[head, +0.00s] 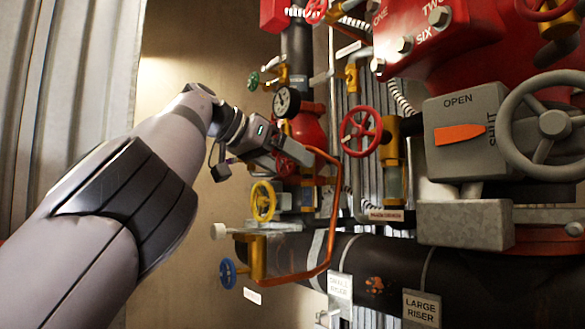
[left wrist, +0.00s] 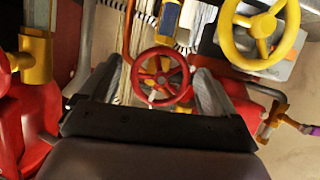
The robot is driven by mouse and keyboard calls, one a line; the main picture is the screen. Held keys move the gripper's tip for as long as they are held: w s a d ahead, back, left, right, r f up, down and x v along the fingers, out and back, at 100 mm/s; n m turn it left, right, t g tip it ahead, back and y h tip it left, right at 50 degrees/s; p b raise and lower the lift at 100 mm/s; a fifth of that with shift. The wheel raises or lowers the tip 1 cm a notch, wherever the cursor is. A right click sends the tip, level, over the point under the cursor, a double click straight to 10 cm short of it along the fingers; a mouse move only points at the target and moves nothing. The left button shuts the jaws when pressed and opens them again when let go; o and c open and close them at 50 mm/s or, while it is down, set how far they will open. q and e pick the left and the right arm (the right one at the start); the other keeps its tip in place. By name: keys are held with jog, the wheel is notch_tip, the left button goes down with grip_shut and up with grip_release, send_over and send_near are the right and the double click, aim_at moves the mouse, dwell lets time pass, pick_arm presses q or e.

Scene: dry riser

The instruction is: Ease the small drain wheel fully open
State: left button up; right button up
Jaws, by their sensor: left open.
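A small red handwheel (left wrist: 160,77) shows in the left wrist view, framed between the two fingers of my left gripper (left wrist: 155,92). The fingers are open, one on each side of the wheel. I cannot tell whether they touch its rim. In the head view my left gripper (head: 300,155) reaches in among the pipes beside this red wheel (head: 285,166), which is partly hidden by the hand. No readable label there confirms that it is the drain wheel. My right gripper is out of view.
A yellow wheel (head: 263,201) sits just below the hand, with a blue wheel (head: 228,273) lower left. A copper pipe (head: 335,200) bends close by the gripper. A larger red wheel (head: 361,131), a gauge (head: 286,102) and a grey valve box (head: 465,130) stand to the right and above.

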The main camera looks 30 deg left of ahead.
aim_at(283, 159)
pick_arm(q)
jog(key=v, duration=0.5)
jog(key=shift+f, duration=0.1)
